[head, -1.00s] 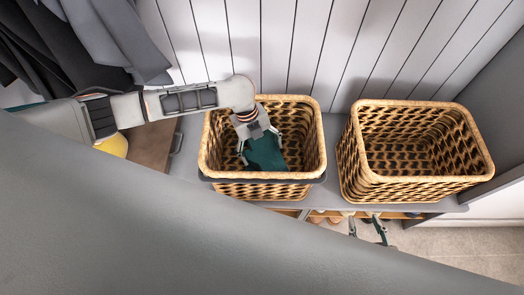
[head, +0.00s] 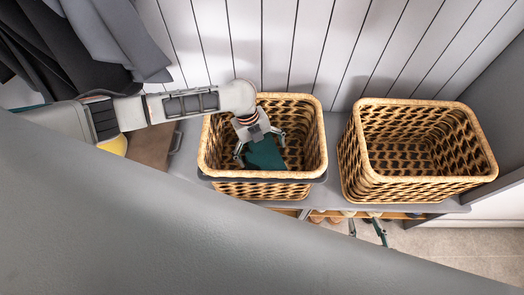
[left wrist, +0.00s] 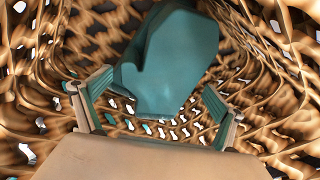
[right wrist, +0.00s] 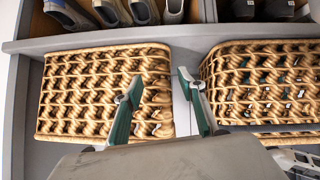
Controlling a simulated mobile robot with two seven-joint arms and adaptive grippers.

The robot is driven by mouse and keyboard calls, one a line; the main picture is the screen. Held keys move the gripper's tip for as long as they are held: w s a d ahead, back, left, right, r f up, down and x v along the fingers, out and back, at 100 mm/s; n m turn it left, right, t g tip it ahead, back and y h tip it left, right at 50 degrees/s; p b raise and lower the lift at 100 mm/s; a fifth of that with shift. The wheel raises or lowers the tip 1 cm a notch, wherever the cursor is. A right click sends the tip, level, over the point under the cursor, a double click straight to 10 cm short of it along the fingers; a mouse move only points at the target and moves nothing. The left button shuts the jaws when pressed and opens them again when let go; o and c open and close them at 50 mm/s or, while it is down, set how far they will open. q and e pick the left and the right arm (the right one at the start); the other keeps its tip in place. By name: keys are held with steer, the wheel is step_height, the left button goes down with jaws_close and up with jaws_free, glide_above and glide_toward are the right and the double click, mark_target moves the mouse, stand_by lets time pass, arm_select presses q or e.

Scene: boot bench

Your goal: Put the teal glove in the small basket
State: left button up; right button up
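The teal glove (head: 266,157) lies inside the left wicker basket (head: 262,98), which looks a little smaller than the right one. My left gripper (head: 261,148) reaches down into this basket, above the glove, with its fingers spread. In the left wrist view the glove (left wrist: 172,60) lies between and beyond the open fingers (left wrist: 150,92), with gaps on both sides. My right gripper (head: 368,235) is low in front of the bench, mostly hidden by a grey body part. In the right wrist view its fingers (right wrist: 158,88) are apart and empty.
A second wicker basket (head: 372,178) stands to the right on the grey bench and looks empty. Shoes (right wrist: 140,10) sit on a shelf under the bench. Dark coats (head: 60,50) hang at the upper left. A panelled wall (head: 300,50) stands behind the baskets.

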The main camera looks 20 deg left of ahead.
mark_target(264, 154)
arm_select(q)
steer(key=shift+r, duration=0.3)
steer(key=p+v, duration=0.1)
steer(key=v, duration=0.3)
steer(key=shift+w+r, duration=0.1)
steer(key=shift+r, duration=0.05)
steer(key=p+v, duration=0.2)
steer(key=v, duration=0.6)
steer(key=shift+r, duration=0.15)
arm_select(e)
steer(key=shift+s+a+r, duration=0.15)
steer(key=shift+a+r, duration=0.05)
steer(key=shift+r, duration=0.3)
steer(key=shift+s+a+r, duration=0.1)
steer(key=shift+a+r, duration=0.1)
steer(key=shift+r, duration=0.3)
steer(key=shift+w+d+r, duration=0.1)
steer(key=shift+w+r, duration=0.2)
